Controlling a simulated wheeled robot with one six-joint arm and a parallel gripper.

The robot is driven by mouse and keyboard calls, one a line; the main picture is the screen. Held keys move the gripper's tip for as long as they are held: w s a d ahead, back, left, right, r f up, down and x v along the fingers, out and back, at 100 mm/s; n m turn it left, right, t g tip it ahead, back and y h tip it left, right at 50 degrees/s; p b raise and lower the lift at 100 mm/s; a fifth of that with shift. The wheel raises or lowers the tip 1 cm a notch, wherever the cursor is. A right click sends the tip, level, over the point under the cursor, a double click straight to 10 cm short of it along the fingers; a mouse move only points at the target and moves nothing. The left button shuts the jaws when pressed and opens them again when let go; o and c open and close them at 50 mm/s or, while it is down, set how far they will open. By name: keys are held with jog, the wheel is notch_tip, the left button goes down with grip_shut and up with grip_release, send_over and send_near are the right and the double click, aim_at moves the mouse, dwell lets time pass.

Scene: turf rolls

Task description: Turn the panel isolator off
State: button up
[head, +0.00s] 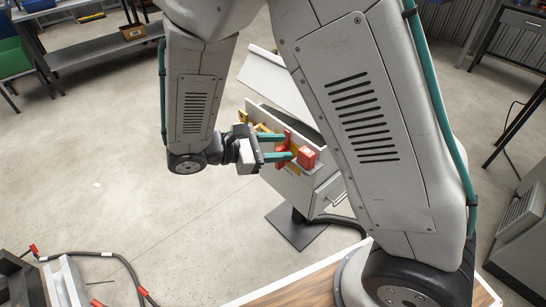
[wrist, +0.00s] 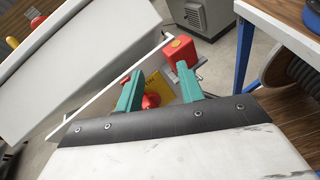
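The panel is a pale grey cabinet (head: 327,185) on a stand, partly hidden behind my arm. On its face are a yellow plate (wrist: 158,88) and a red handle (wrist: 151,100), mostly covered by my fingers in the wrist view. The handle also shows as a red piece by the fingers in the head view (head: 282,158). My gripper (head: 289,146) is at the panel face, its two teal fingers apart. In the wrist view, the gripper (wrist: 160,70) has the yellow plate between its fingers and the red handle near the left finger. I cannot tell whether they touch.
A red box (wrist: 180,50) sticks out from the panel just beyond the right finger; it also shows in the head view (head: 306,157). A wooden-topped table (head: 290,290) is at the bottom. A cable (head: 105,254) lies on the floor at left. The left floor is mostly clear.

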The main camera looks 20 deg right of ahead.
jog(key=w+a+f+n+t+h, duration=0.2)
jog(key=w+a+f+n+t, duration=0.1)
jog(key=a+f+n+t, duration=0.5)
jog(key=w+d+m+g, duration=0.1)
jog(key=w+d, duration=0.1)
jog(key=d, duration=0.7)
jog(key=shift+f+g+h, duration=0.3)
jog(key=shift+f, duration=0.15)
jog(key=shift+d, duration=0.1)
grip_shut()
